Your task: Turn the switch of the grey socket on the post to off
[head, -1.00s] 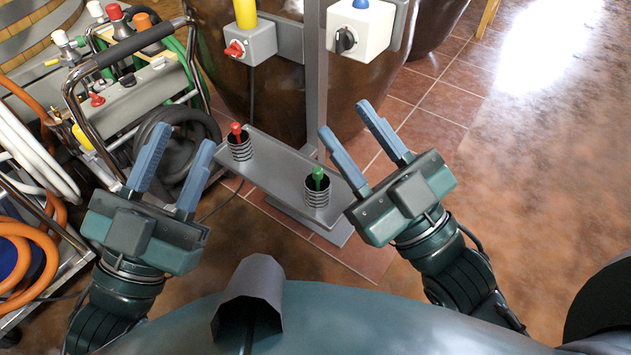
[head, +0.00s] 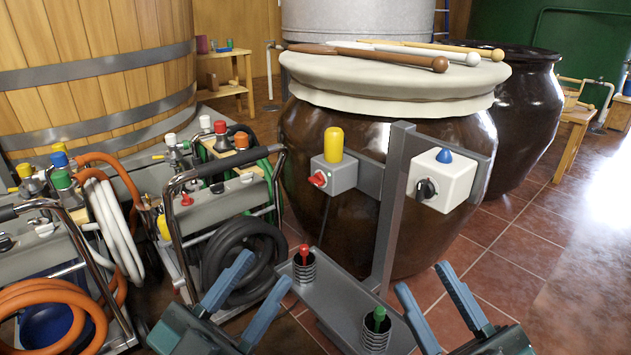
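The grey socket (head: 342,177) is a box on the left arm of the post (head: 393,205), with a yellow plug (head: 333,144) on top and a red rotary switch (head: 318,179) on its front left. The white socket (head: 447,186) on the right has a blue top and a black knob (head: 426,189). My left gripper (head: 262,283) is open and empty, low in the view, left of the post and below the grey socket. My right gripper (head: 424,293) is open and empty, below the white socket. Neither touches a socket.
A grey shelf (head: 340,300) on the post's foot carries a red-topped and a green-topped spring holder. A large brown jar (head: 345,240) stands right behind the post. Hose carts (head: 220,190) crowd the left. Tiled floor (head: 540,235) is free on the right.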

